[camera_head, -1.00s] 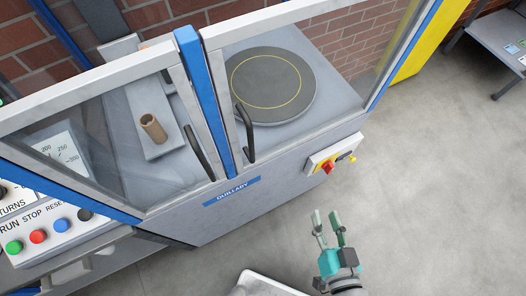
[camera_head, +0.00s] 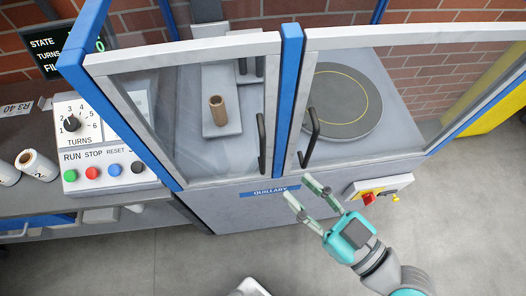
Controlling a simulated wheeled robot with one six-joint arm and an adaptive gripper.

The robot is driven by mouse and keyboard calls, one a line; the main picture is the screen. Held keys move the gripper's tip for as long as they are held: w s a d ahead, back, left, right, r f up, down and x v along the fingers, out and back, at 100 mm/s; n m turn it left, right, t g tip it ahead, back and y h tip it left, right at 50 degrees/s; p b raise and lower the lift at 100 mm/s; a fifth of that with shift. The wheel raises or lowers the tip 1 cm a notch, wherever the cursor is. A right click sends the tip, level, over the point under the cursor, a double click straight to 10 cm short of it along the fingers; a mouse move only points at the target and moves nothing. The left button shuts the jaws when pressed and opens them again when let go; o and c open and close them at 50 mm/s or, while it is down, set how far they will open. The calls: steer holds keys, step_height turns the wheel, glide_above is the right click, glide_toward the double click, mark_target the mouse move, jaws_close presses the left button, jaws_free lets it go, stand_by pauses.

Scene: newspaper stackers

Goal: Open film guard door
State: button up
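The machine has two clear guard doors side by side in pale frames, with a blue post between them. The left door (camera_head: 185,50) fronts a grey carriage (camera_head: 222,118) with a brown cardboard core (camera_head: 217,109). The right door (camera_head: 400,36) fronts a round turntable (camera_head: 345,100). Both look shut. I cannot tell from markings which is the film guard. The left door has a black handle (camera_head: 262,145) and the right one a black handle (camera_head: 311,138), either side of the post. My gripper (camera_head: 300,190) is open and empty, below the right handle and apart from it in the picture.
A control panel (camera_head: 105,170) with a dial and coloured buttons stands at the left. White rolls (camera_head: 38,165) lie on a bench beside it. A small box (camera_head: 378,188) with a red and yellow switch sticks out below the right door. The floor in front is mostly clear.

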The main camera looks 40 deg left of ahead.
glide_above(263, 171)
steer(key=shift+w+a, duration=0.2)
steer(key=shift+a, duration=0.05)
stand_by(0.5)
jaws_close()
